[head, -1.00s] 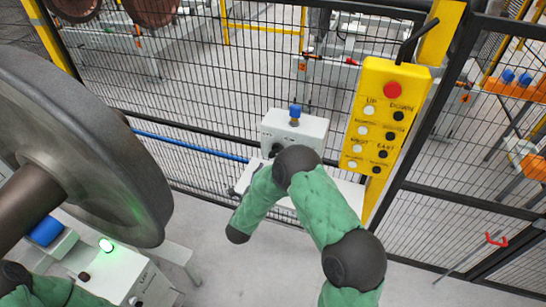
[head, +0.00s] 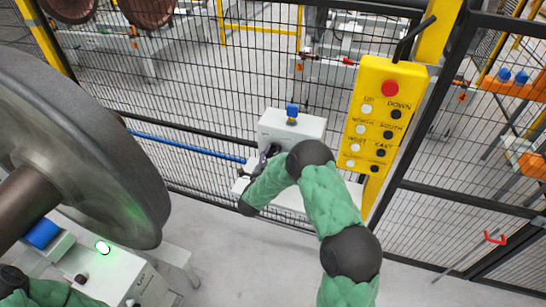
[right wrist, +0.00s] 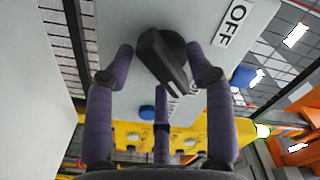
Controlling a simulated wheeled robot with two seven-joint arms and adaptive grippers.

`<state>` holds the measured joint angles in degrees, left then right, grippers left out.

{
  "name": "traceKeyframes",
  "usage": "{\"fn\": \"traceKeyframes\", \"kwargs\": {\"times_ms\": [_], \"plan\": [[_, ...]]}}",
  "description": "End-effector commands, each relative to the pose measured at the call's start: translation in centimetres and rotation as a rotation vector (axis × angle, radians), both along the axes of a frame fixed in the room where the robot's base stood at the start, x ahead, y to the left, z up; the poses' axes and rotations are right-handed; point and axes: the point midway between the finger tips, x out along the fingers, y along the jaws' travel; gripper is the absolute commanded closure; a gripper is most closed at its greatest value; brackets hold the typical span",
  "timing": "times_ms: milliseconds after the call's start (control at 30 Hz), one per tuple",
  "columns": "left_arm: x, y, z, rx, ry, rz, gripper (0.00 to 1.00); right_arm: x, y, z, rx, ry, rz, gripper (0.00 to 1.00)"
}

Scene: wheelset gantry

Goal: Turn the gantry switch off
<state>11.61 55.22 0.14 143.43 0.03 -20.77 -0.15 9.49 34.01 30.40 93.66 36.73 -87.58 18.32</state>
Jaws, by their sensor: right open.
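The gantry switch is a black rotary knob (right wrist: 165,60) on a light grey box (head: 310,127) with a blue button on top. In the right wrist view an OFF label (right wrist: 235,25) is right of the knob. The knob's bar slants down right towards a second label, partly hidden. My right gripper (right wrist: 160,68) is open, with purple fingers on both sides of the knob and one below; contact cannot be told. In the head view my right gripper (head: 268,157) is at the box's front, largely hidden by my arm. My left gripper is not in view.
A yellow pendant (head: 385,115) with a red button and several black and white buttons hangs right of the box. Black mesh fencing stands behind. A large steel wheel (head: 75,150) fills the left side. Another grey box (head: 125,275) with a lit green lamp is lower left.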

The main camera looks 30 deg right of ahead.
Motion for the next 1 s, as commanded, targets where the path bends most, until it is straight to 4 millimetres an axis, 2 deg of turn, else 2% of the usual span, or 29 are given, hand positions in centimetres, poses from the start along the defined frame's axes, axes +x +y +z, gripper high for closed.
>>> {"fn": "traceKeyframes", "kwargs": {"times_ms": [33, 200, 667, 1000], "plan": [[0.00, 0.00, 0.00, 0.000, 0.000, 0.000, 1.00, -0.01, 0.01, 0.01, 0.000, 0.000, 0.000, 0.51], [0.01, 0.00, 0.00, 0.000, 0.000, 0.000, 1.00, -0.01, 0.02, 0.01, 0.000, 0.000, 0.000, 0.99], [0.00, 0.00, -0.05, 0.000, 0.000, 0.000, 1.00, -0.04, -0.05, 0.08, -0.044, 0.050, -0.002, 1.00], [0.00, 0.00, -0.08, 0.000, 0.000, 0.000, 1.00, -0.09, -0.11, 0.23, -0.213, 0.247, -0.002, 1.00]]}}
